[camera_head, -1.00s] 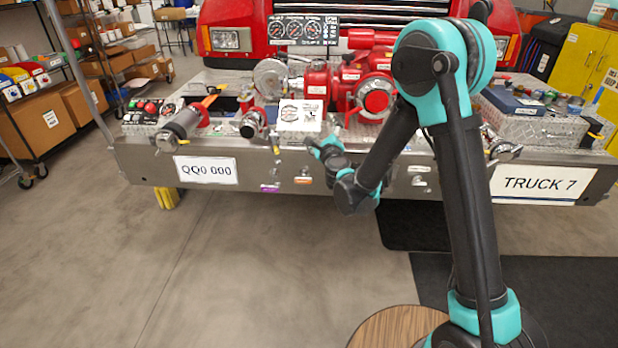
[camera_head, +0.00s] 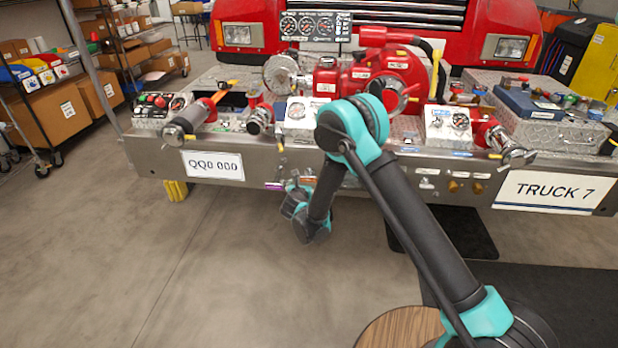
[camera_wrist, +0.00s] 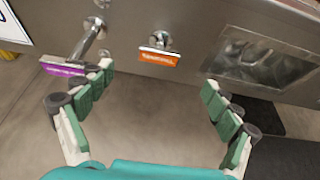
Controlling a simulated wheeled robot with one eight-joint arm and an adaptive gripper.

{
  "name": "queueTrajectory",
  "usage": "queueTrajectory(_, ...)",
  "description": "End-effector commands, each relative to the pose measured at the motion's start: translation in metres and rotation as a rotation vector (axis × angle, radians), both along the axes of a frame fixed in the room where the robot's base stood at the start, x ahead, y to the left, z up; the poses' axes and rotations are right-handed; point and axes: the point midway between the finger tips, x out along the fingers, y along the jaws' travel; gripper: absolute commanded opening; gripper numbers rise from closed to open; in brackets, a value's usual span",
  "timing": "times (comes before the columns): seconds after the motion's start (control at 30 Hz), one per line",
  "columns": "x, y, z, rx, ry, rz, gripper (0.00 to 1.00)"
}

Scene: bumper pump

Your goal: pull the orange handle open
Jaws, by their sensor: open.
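The orange handle (camera_wrist: 159,56) is a small orange tag-like pull on a short metal fitting on the bumper's front face. In the wrist view it is at top centre, ahead of and between my spread fingers. My gripper (camera_wrist: 158,82) is open and empty, its left and right fingers well apart, with nothing touching the orange handle that I can see. A purple handle (camera_wrist: 62,70) sticks out on a longer metal stem at left, close beside or behind my left fingertip; contact cannot be told. In the head view my arm's end is low before the bumper, and its fingers are hard to make out.
The steel bumper (camera_head: 370,177) carries the red pump (camera_head: 395,70), gauges and hose fittings. A plate reading QQ0 000 (camera_head: 213,165) hangs left, a TRUCK 7 plate (camera_head: 545,192) right. A recessed panel (camera_wrist: 262,62) lies right of the orange handle. The floor in front is open.

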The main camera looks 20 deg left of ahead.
Motion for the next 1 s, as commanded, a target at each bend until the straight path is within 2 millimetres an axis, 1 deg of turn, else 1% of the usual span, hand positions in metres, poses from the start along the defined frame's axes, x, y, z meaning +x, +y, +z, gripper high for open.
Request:
queueTrajectory(0.03, 0.01, 0.002, -0.004, 0.0, -0.001, -0.001, 0.9)
queueTrajectory(0.1, 0.023, 0.005, -0.009, -0.001, -0.001, -0.001, 0.9)
queueTrajectory(0.5, 0.091, 0.021, -0.038, -0.001, -0.001, -0.001, 0.9)
queueTrajectory(0.7, 0.11, 0.026, -0.046, -0.002, -0.001, 0.001, 0.9)
queueTrajectory(0.83, 0.115, 0.027, -0.048, -0.001, -0.002, 0.002, 0.9)
queueTrajectory(1.0, 0.116, 0.028, -0.048, -0.001, -0.002, 0.002, 0.9)
